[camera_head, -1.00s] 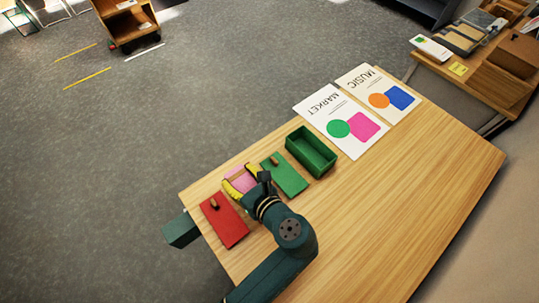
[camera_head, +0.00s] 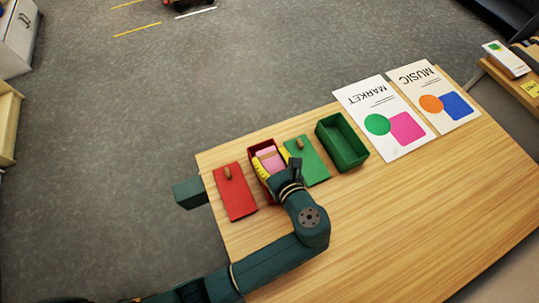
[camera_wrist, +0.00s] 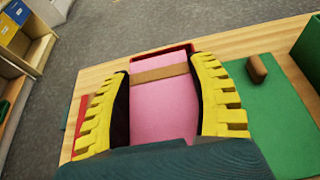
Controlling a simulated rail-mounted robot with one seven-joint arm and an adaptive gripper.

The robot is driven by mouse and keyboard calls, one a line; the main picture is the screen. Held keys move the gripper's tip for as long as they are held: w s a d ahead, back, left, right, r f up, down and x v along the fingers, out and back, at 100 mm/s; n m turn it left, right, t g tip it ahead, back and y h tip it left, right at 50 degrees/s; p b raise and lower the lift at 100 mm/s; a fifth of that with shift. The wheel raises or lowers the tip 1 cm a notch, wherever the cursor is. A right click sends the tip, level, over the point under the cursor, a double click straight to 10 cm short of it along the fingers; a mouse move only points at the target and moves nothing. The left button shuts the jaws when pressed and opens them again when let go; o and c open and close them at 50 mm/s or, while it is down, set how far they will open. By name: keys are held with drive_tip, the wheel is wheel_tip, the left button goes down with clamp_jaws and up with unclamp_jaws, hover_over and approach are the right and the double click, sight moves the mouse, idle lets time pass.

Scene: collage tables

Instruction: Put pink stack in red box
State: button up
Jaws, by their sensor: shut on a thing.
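The pink stack (camera_head: 268,154) has a brown band across it. My gripper (camera_head: 272,161) is shut on it, with yellow fingers on its two sides. The pink stack (camera_wrist: 165,112) fills the middle of the wrist view between the fingertips (camera_wrist: 163,75). The red box (camera_head: 253,166) is under and around the stack in the head view, between the red lid and the green lid. Its red far rim (camera_wrist: 152,54) shows just beyond the stack in the wrist view. My gripper hides much of the box, so I cannot tell how deep the stack sits.
A red lid (camera_head: 235,197) with a brown knob lies left of the red box. A green lid (camera_head: 309,164) with a knob lies close on the right, then an open green box (camera_head: 341,142). Two posters (camera_head: 391,146) lie farther right. The table's front right is clear.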

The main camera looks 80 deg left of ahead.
drive_tip(key=o, duration=1.3)
drive_tip(key=shift+c, duration=0.2)
drive_tip(key=v, duration=1.2)
drive_tip(key=shift+w, duration=0.1)
